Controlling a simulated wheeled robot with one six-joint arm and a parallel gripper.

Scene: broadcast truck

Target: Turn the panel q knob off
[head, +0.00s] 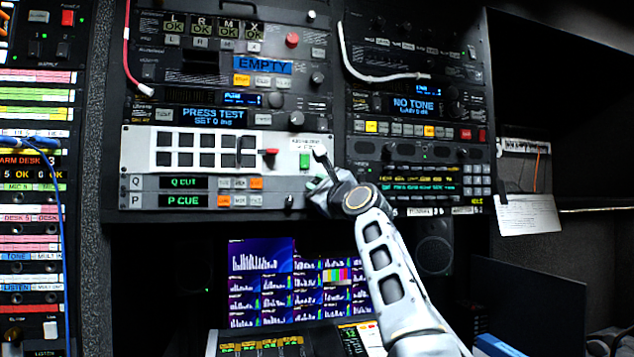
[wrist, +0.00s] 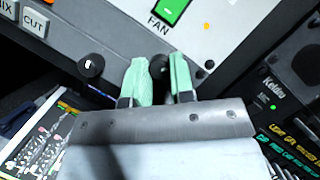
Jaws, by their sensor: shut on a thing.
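The panel Q row (head: 150,183), marked "Q CUT", lies just above the panel P row (head: 150,201) on the rack. My gripper (head: 316,186) is at the right end of these rows, below the green switch (head: 304,160). In the wrist view my gripper (wrist: 158,78) has its two green fingers on either side of a dark knob (wrist: 158,65), shut on it. From its place it appears to be the panel Q knob. Its pointer is hidden, so its setting cannot be read. A second black knob (wrist: 90,65) stands free to the left; it also shows on the P row (head: 289,200).
The green FAN switch (wrist: 171,10) sits close above the fingers. A red switch (head: 270,152) is to its left in the head view. The monitor screen (head: 262,280) and a desk panel lie below. A white cable (head: 385,76) hangs across the upper right units.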

